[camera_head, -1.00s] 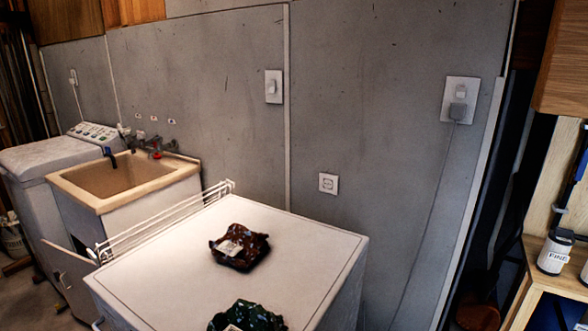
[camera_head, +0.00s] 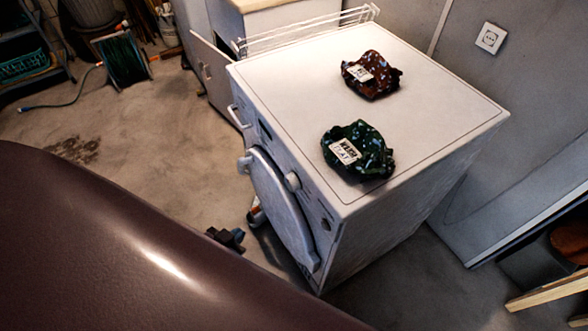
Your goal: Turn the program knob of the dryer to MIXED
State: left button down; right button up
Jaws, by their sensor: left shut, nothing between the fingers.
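The white dryer (camera_head: 385,100) stands in the middle of the head view, its front facing lower left. A round pale knob (camera_head: 292,181) sticks out of its front, above the round door (camera_head: 280,210). A small dark control (camera_head: 327,224) is further right on the front. The program markings are too small to read, so I cannot tell where the knob points. My left gripper (camera_head: 238,238) is small, dark and shut with nothing in it. It is in front of the dryer, lower left of the knob and apart from it. My right gripper is not in view.
A hose reel (camera_head: 122,58) stands at upper left. The floor left of the dryer is mostly clear.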

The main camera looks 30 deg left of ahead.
aim_at(292, 181)
jog(key=j+u, duration=0.45)
jog(key=k+j+u, duration=0.55)
jog(key=j+u, duration=0.2)
